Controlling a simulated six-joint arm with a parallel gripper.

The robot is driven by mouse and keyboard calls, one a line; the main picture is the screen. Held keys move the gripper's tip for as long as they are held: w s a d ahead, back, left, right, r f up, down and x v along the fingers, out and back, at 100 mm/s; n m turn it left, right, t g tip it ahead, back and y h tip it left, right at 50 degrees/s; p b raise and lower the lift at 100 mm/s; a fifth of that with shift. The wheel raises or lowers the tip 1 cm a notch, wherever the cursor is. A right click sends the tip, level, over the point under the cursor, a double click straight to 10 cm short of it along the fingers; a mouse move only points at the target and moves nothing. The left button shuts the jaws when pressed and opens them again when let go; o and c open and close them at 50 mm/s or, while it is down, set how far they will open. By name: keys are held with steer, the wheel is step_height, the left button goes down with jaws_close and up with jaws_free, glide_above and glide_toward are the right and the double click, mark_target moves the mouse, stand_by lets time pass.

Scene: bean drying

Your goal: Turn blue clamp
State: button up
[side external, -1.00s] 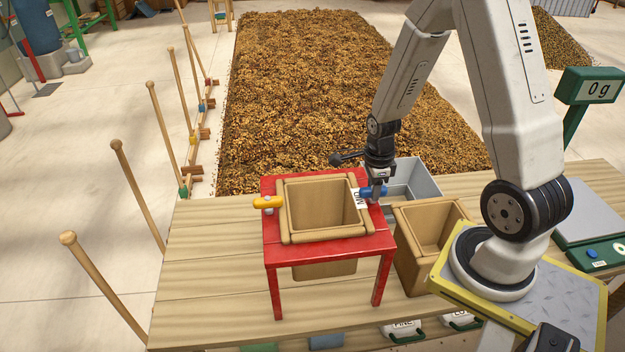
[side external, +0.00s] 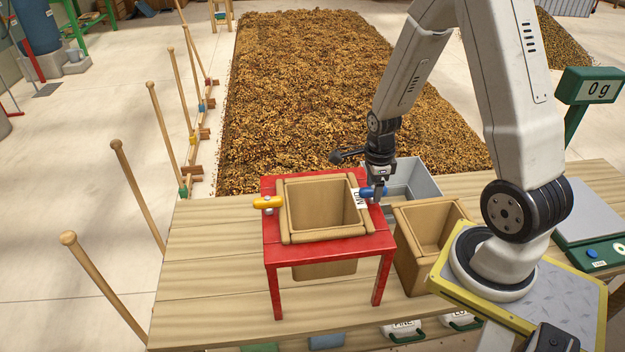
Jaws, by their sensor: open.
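The blue clamp (side external: 367,192) is on the right side of the red stand (side external: 352,249), beside the rim of the wooden box (side external: 322,236) set into the stand. Part of the clamp is hidden behind my gripper. My gripper (side external: 378,200) points down at the clamp's right part, with its jaws open. I cannot tell whether a finger touches the clamp. A yellow clamp (side external: 267,202) sits on the left side of the stand, pointing outward to the left.
A second wooden box (side external: 412,248) stands right of the red stand. A grey bin (side external: 425,186) is behind my gripper. A scale with a green display (side external: 588,88) reading 0 g is at the right. The table's left part is clear.

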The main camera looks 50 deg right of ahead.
mark_target(368, 191)
steer(key=shift+r, duration=3.6)
steer(key=n, duration=0.1)
steer(key=a+n, duration=0.2)
steer(key=shift+w+r+n, duration=0.2)
steer(key=shift+w+n, duration=0.05)
steer(key=shift+n, duration=0.05)
steer(key=a+r+n+t, duration=0.2)
steer(key=a+n, duration=1.1)
steer(key=n, duration=1)
steer(key=shift+s+n+t, duration=0.3)
steer(key=shift+s, duration=0.1)
